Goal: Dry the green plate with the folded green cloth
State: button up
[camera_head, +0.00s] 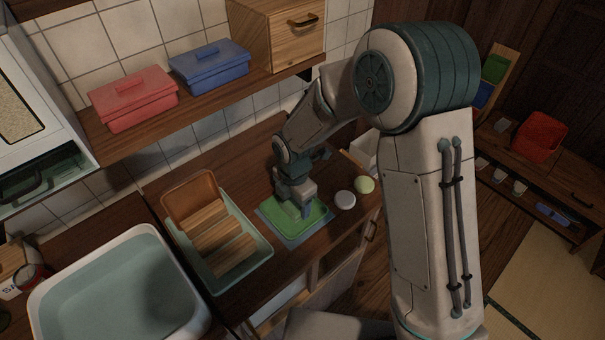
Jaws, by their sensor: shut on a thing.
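The green plate (318,217) lies flat on a blue-grey mat (292,241) on the wooden counter. My gripper (298,210) points down over the middle of the plate, shut on the folded green cloth. The cloth is small and mostly hidden by the fingers, and its green blends with the plate. It is low at the plate's surface; I cannot tell whether they touch.
A pale green rack (262,262) with a brown tray (190,199) and wooden slats stands left of the mat. A white basin (50,296) is further left. A white round item (345,200) and a pale green one (365,185) sit close at right. A shelf (215,100) overhangs behind.

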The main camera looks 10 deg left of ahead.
jog(key=shift+w+d, duration=0.3)
jog(key=shift+w, duration=0.05)
jog(key=shift+w+d+r+p, duration=0.1)
jog(key=shift+w+r+p, duration=0.15)
jog(key=shift+p, duration=0.1)
notch_tip(320, 180, up, 3)
jog(key=shift+s+r+p, duration=0.1)
jog(key=shift+s+p, duration=0.05)
jog(key=shift+p, duration=0.65)
jog(key=shift+r+p, duration=1.8)
jog(key=shift+r, duration=0.45)
jog(key=shift+d, duration=0.1)
